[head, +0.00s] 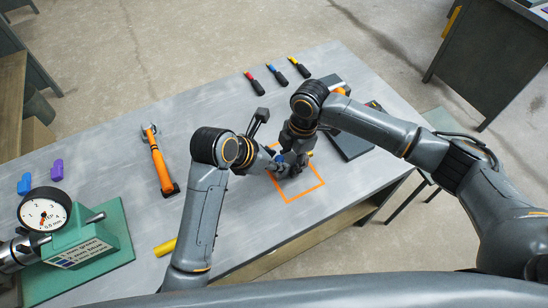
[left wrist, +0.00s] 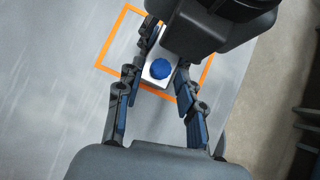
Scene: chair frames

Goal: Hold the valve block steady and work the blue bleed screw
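The valve block (left wrist: 152,82) is a small white block inside the orange square outline on the table. The round blue bleed screw (left wrist: 161,69) sits on its top face. My left gripper (left wrist: 162,62) has one finger on each side of the block, seemingly touching it. In the head view my left gripper (head: 284,166) reaches in from the left and largely hides the block. My right gripper (head: 298,158) is above and beside the block; its dark body (left wrist: 222,22) covers the upper part of the left wrist view. Its fingertips are not clear.
The orange outline (head: 302,195) lies near the table's front edge. A dark flat case (head: 352,145) lies to the right.

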